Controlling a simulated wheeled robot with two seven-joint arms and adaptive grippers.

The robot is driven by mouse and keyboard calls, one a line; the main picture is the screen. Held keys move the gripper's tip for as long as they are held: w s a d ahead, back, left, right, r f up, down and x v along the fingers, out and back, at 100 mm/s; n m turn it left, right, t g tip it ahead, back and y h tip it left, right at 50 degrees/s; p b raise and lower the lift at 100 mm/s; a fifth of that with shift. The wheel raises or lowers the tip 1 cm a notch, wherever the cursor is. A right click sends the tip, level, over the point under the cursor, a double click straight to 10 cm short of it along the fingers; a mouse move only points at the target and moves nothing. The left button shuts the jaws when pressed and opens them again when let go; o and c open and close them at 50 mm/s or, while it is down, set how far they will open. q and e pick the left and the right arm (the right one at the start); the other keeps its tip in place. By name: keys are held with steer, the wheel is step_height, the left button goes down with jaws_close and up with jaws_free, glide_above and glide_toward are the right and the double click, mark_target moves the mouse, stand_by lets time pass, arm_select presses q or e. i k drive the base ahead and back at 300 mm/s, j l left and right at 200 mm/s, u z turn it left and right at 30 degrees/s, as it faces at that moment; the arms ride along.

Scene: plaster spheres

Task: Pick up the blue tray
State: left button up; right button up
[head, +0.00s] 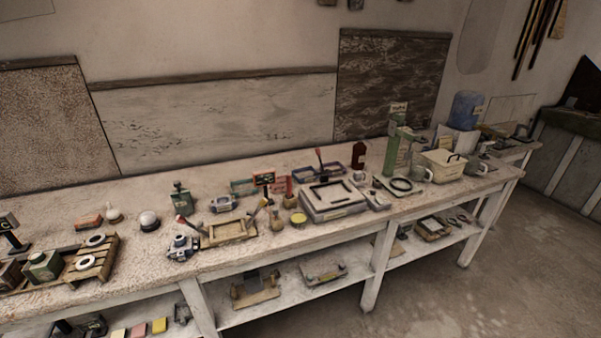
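A small, shallow blue-rimmed tray (303,181) appears to lie near the back of the long workbench (130,235), right of the middle of the head view. It is small, and its inside is hard to make out. A pale boxy device (336,208) stands in front of it, and red items (281,185) stand to its left. A second dark-rimmed tray lies just to its right. Neither of my grippers is in view.
A dark bottle (358,156), a green upright stand (397,150) and a cream bin (443,166) stand to the right. A wooden tray (228,232) and small tools crowd the middle. The lower shelf holds more items. Open floor (460,300) lies at the front right.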

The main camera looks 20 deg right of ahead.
mark_target(303, 175)
steer(key=i+j, duration=0.2)
steer(key=i, duration=0.25)
steer(key=i+j, duration=0.2)
steer(key=i, duration=0.2)
steer(key=i+j+z, duration=0.1)
steer(key=i, duration=0.35)
steer(key=j, duration=0.1)
